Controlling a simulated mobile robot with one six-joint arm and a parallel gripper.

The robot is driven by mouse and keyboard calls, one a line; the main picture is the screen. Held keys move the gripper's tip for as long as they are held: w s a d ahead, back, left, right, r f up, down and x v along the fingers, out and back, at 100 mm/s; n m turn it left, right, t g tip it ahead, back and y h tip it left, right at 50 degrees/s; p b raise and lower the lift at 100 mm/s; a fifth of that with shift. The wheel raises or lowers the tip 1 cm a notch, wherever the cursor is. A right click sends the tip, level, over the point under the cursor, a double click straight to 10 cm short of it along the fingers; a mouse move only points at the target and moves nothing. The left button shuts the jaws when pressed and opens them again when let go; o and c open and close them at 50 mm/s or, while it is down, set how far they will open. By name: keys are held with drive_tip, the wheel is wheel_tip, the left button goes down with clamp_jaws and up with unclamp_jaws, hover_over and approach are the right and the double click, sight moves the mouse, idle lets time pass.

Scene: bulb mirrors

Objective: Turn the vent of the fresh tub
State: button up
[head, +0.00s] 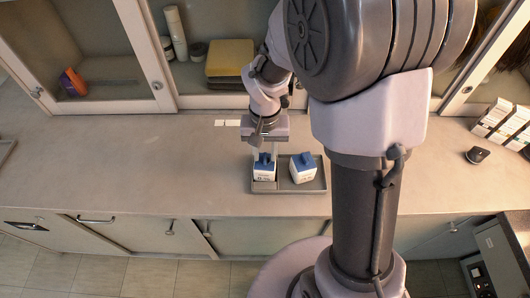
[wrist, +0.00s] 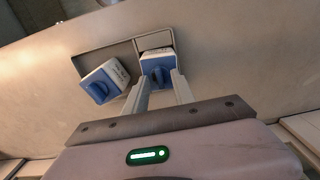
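Two white tubs with blue vents on top stand in a grey tray (head: 290,191) on the counter. The left tub (head: 264,174) is under my gripper (head: 264,152). The right tub (head: 303,172) stands apart, turned at an angle. Dark print on their labels is too small to read, so I cannot tell which is fresh. In the wrist view my gripper (wrist: 162,80) points at the tub (wrist: 156,56) on the right, its two fingers apart on either side of the blue vent (wrist: 158,70). Contact is not clear. The other tub (wrist: 104,82) is to the left.
Two small white cards (head: 226,122) lie behind the tray. A black mouse-like object (head: 478,155) and white boxes (head: 500,122) are at the right. Open shelves with a yellow block (head: 230,57) stand behind. The counter's left side is clear.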

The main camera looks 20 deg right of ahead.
drive_tip(key=shift+r, duration=0.15)
wheel_tip(320, 180, up, 6)
drive_tip(key=p, duration=0.5)
wheel_tip(320, 180, up, 17)
drive_tip(key=p, duration=0.6)
drive_tip(key=s+a+f+t+y+b, duration=0.1)
drive_tip(key=s+a+t+b, duration=0.1)
drive_tip(key=s, duration=0.5)
drive_tip(key=s+a+f+t+y+b, duration=0.1)
drive_tip(key=s+t+b, duration=0.2)
drive_tip(key=s+b, duration=0.4)
drive_tip(key=shift+s+a+f+m+t, duration=0.15)
drive_tip(key=shift+s+a+m+t, duration=0.2)
drive_tip(key=shift+s, duration=0.35)
